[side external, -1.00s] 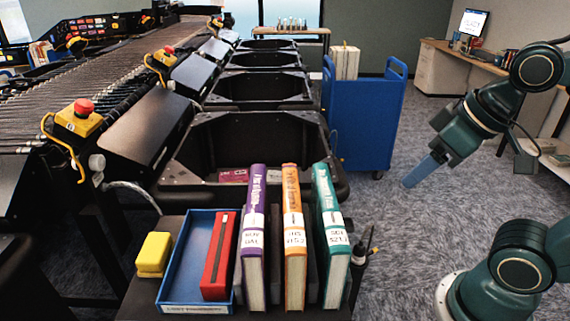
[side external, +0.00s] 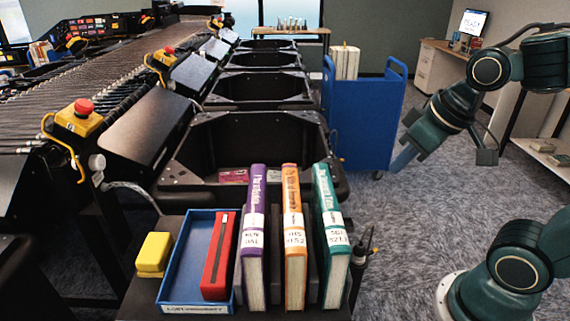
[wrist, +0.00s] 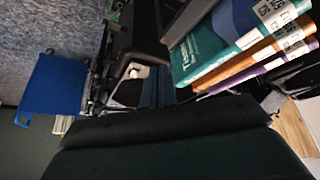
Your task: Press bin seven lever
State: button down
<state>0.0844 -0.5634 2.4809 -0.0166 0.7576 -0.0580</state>
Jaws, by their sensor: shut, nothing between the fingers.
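My gripper (side external: 403,158) is shut and empty, with blue fingers pointing down and left. In the side external view it hangs in the air at the right, beside the blue cart and right of the books. The wrist view looks past its shut fingers (wrist: 157,92). I cannot make out a lever marked for bin seven in either view. A black bin (side external: 335,188) stands behind the books, with more black bins in a row behind it. A pale round knob (side external: 97,162) sits on the sorter's side, left of the nearest bin; I cannot tell whether it is a lever.
Purple, orange (side external: 293,240) and teal (side external: 330,235) books stand upright at the front. A blue cart (side external: 365,120) stands behind my gripper. Red stop buttons (side external: 84,107) line the sorter.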

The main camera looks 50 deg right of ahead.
jog(key=w+d+f, duration=0.5)
jog(key=w+f, duration=0.2)
jog(key=w, duration=0.1)
jog(key=m+g, duration=0.2)
jog(key=m, duration=0.1)
send_over(371, 252)
jog(key=s, duration=0.1)
notch_tip(371, 252, down, 29)
jog(key=shift+s+d+f+h, duration=0.2)
jog(key=shift+s+d+h, duration=0.1)
jog(key=shift+d+h, duration=0.1)
jog(key=a+x, duration=0.1)
jog(key=x, duration=0.9)
jog(key=shift+d, duration=0.4)
